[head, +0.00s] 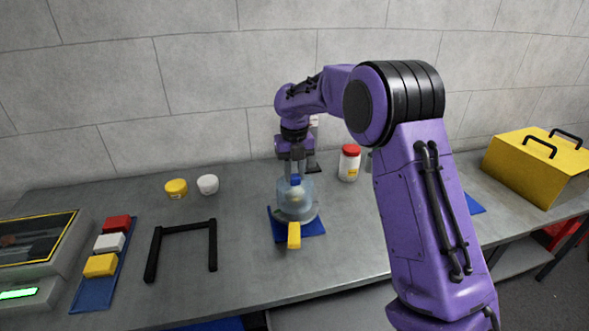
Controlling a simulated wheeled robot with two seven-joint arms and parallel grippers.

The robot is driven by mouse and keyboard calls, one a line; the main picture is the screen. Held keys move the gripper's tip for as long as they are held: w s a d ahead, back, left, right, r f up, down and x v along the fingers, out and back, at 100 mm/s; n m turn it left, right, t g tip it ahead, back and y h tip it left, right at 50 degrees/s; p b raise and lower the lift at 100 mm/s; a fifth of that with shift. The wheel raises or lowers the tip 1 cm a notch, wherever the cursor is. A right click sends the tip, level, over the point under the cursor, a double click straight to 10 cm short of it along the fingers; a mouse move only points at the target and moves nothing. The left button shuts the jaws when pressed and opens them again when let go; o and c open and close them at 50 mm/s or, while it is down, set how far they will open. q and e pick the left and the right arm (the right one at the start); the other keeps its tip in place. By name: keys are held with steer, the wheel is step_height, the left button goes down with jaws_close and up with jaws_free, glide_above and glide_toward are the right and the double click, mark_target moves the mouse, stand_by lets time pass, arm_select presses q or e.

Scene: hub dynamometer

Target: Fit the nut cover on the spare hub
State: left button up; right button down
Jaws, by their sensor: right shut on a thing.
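The nut cover (283,199) looks like a clear, bluish dome with a blue knob on top. It is over a blue mat (312,228) in the middle of the bench. My right gripper (296,174) comes down from above and is shut on the knob. A pale shape shows through the dome, probably the spare hub, but it is too blurred to tell. I cannot tell whether the dome is seated or held slightly up. A yellow block-like handle (294,236) sticks out at the front of the mat. My left gripper is out of view.
A black frame (186,228) and a blue tray (94,292) with red, white and yellow blocks are on the left. Yellow (176,188) and white (208,184) tubs and a red-lidded jar (349,163) stand behind. A yellow case (535,170) is far right.

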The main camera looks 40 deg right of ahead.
steer(key=shift+f+b, duration=0.3)
steer(key=shift+f, duration=0.3)
stand_by(0.3)
steer(key=c, duration=1.1)
jaws_free()
steer(key=shift+c, duration=0.2)
steer(key=shift+r, duration=0.1)
step_height(320, 180, up, 11)
steer(key=p, duration=1.2)
steer(key=shift+s, duration=0.1)
